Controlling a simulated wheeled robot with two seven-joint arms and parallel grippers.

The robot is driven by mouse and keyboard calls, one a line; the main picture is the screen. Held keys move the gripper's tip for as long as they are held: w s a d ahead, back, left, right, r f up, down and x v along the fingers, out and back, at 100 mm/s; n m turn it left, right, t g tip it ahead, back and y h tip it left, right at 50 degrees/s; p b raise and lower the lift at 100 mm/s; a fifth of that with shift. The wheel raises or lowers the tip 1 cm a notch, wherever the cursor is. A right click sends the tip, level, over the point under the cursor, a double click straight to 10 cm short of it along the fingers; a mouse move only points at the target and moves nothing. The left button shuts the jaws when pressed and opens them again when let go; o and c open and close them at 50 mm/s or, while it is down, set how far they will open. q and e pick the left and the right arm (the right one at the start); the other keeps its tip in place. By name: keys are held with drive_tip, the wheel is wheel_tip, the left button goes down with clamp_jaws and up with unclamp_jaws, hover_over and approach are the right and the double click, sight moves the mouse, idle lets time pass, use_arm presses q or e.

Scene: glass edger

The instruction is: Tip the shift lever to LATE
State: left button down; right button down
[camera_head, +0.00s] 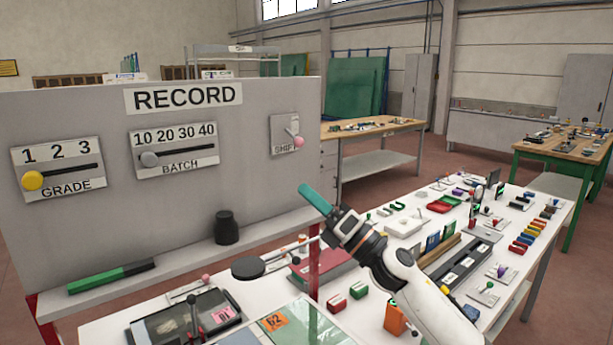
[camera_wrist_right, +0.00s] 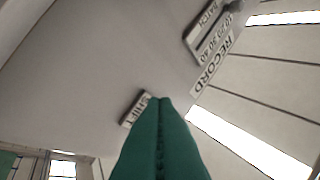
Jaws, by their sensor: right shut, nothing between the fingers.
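My left gripper is not in view.
The board also carries a GRADE slider with a yellow knob (camera_head: 33,180) and a BATCH slider with a grey knob (camera_head: 149,159). A black cup-like object (camera_head: 226,228) stands on the ledge. The white table (camera_head: 375,290) below is crowded with small parts.

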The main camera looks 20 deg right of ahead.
sight(293, 137)
drive_tip(key=w+a+r+p, duration=0.1)
drive_tip(key=w+r+p, duration=0.4)
drive_tip(key=r, duration=0.1)
drive_tip(key=shift+w+r, duration=0.15)
drive_tip(key=shift+w, duration=0.2)
drive_tip(key=shift+a, duration=0.15)
drive_tip(key=shift+s+r, duration=0.15)
drive_tip(key=shift+r, duration=0.05)
